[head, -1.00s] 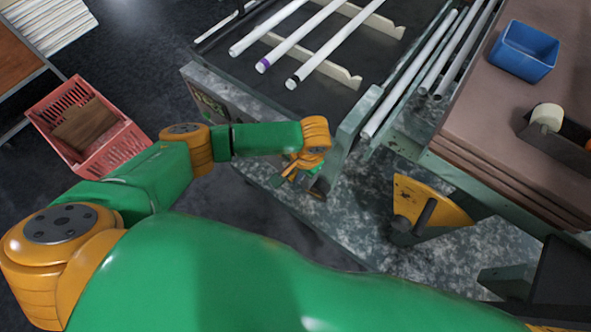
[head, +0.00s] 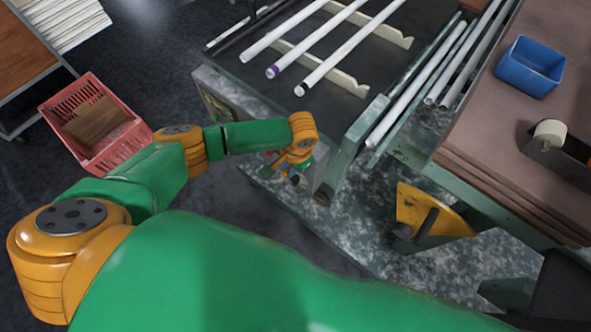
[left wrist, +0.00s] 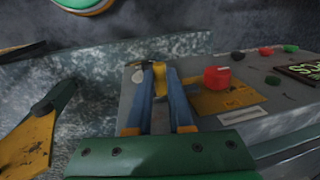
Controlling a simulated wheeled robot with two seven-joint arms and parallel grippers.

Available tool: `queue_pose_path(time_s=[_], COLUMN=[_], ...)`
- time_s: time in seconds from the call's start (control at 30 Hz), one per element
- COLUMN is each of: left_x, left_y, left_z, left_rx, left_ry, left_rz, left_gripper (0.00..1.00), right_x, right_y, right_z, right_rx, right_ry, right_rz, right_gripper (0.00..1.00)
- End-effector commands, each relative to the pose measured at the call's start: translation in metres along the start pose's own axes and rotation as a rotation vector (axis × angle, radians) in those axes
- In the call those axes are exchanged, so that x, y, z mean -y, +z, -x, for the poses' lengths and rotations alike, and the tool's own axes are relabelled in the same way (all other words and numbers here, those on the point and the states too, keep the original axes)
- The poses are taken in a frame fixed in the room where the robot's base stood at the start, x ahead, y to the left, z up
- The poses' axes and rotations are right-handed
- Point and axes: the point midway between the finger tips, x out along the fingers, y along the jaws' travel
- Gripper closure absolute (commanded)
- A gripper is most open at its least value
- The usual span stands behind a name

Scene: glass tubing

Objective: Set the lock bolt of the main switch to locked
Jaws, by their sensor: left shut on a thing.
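The main switch is a red knob (left wrist: 217,77) on a yellow plate (left wrist: 228,100), on a grey panel in the left wrist view. My left gripper (left wrist: 156,68) reaches over the panel to the left of the knob, its blue fingers close together and shut on a small part, taken to be the lock bolt. The fingertips mostly hide it, so its locked or unlocked position cannot be told. A yellow strip shows between the fingers. In the head view my left gripper (head: 292,172) is at the front side of the tube bench; my arm hides the switch. My right gripper is not seen.
Green and red buttons (left wrist: 265,51) and a dark display (left wrist: 305,70) lie right of the knob. White tubes (head: 310,40) rest on the bench. A yellow bracket with a dark pedal (head: 425,212) stands right of my gripper. A red crate (head: 95,120) is on the floor at left.

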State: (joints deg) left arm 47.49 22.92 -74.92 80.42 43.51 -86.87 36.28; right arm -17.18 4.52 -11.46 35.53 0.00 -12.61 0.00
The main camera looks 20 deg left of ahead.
Motion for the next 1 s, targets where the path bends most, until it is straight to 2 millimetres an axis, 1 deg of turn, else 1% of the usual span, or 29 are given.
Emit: queue_pose_path(time_s=[0.03, 0.2, 0.23, 0.33, 0.6, 0.67, 0.77, 0.9, 1.0], left_x=[0.004, 0.005, 0.005, 0.004, 0.003, 0.003, 0.004, 0.004, 0.004], left_y=[-0.001, -0.001, -0.001, -0.001, -0.001, -0.001, -0.001, -0.001, -0.001], left_z=[0.0, 0.0, 0.0, 0.0, 0.0, 0.003, 0.022, 0.051, 0.065], left_rx=[-0.002, -0.002, -0.002, -0.002, 0.0, -0.001, -0.004, -0.005, -0.003], left_ry=[-0.011, -0.013, -0.013, -0.012, -0.009, -0.008, -0.007, -0.008, -0.007], left_rz=[0.004, 0.005, 0.005, 0.005, 0.003, 0.003, 0.002, 0.003, 0.004], left_gripper=[1.0, 1.0, 0.78, 0.51, 0.51, 0.51, 0.51, 0.51, 0.51], right_x=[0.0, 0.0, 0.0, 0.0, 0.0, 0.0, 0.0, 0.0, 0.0], right_y=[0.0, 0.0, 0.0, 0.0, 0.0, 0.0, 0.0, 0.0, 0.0], right_z=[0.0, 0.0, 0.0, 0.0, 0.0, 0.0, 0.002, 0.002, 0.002], right_rx=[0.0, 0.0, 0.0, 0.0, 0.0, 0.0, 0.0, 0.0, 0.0], right_ry=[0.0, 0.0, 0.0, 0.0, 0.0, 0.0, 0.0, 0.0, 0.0], right_rz=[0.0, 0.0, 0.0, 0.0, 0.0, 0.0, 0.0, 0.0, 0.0], right_gripper=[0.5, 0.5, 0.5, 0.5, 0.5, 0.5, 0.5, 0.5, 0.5])
